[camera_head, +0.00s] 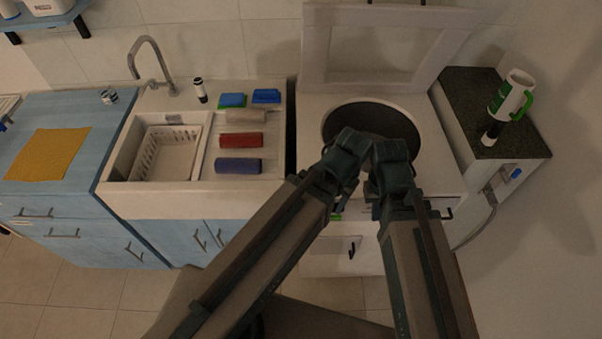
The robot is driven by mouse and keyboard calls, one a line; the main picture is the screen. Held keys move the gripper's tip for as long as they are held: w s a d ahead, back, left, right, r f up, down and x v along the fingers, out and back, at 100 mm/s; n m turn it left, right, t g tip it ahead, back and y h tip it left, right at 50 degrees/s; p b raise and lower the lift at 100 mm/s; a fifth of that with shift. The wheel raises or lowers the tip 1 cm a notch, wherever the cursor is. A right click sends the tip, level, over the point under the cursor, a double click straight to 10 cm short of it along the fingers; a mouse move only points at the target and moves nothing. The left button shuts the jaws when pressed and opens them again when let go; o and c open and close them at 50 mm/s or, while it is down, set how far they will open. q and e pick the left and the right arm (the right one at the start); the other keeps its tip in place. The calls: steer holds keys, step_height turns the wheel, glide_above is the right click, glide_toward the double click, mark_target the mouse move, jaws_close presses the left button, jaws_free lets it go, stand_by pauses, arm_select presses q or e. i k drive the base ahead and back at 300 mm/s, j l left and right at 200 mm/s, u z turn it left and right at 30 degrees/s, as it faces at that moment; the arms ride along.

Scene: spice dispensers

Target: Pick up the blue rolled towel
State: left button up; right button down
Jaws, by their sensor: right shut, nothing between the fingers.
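The blue rolled towel (239,166) lies on the ridged drainboard right of the sink, nearest the counter's front edge. A red rolled towel (241,140) and a beige one (246,116) lie behind it in a row. My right gripper (374,203) hangs in front of the white stove, well to the right of the blue towel; it is shut and empty. My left gripper (338,205) is beside it, also apart from the towel. It is small, dark and partly hidden by its own arm, so its jaws are unclear.
Blue and green sponges (265,96) lie behind the towels. A white basket (166,152) sits in the sink (112,165) under the faucet (150,62). The stove (310,118) has a raised lid. A yellow cloth (48,154) lies on the left counter.

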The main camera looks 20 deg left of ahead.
mark_target(223, 164)
steer(key=k+j+z, duration=0.1)
steer(key=j, duration=0.3)
steer(key=k+j+z, duration=0.1)
steer(key=j, duration=0.3)
steer(key=k+j+z, duration=0.1)
steer(key=j, duration=0.25)
steer(key=k+j+z, duration=0.1)
steer(key=k+j, duration=0.2)
steer(key=k+j+z, duration=0.15)
steer(key=j, duration=0.3)
